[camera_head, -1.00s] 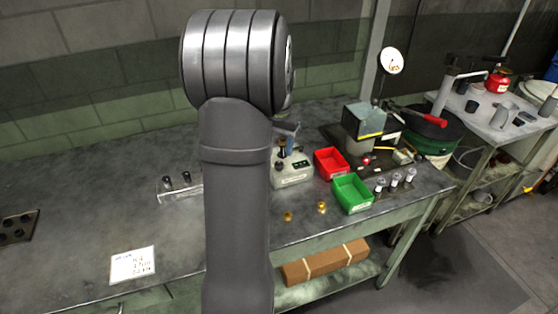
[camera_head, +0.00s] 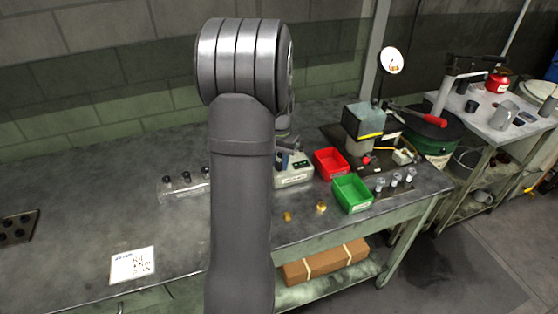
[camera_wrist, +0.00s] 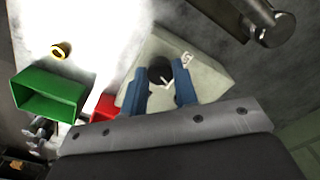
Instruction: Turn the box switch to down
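The box switch (camera_head: 295,172) is a pale grey box on the bench, partly hidden behind my arm in the head view. In the wrist view the box (camera_wrist: 205,72) fills the middle, with a round black knob (camera_wrist: 160,70) bearing a white pointer mark. My gripper (camera_wrist: 160,80) has two blue fingers, spread apart on either side of the knob. I cannot tell whether they touch it. In the head view my gripper (camera_head: 287,150) is low over the box, mostly hidden by my arm.
A red bin (camera_head: 331,163) and a green bin (camera_head: 352,194) stand right of the box. Small brass parts (camera_head: 321,207) lie in front. A clear rack with dark pegs (camera_head: 184,187) is to the left. A dark grey cylinder (camera_wrist: 270,29) shows close by in the wrist view.

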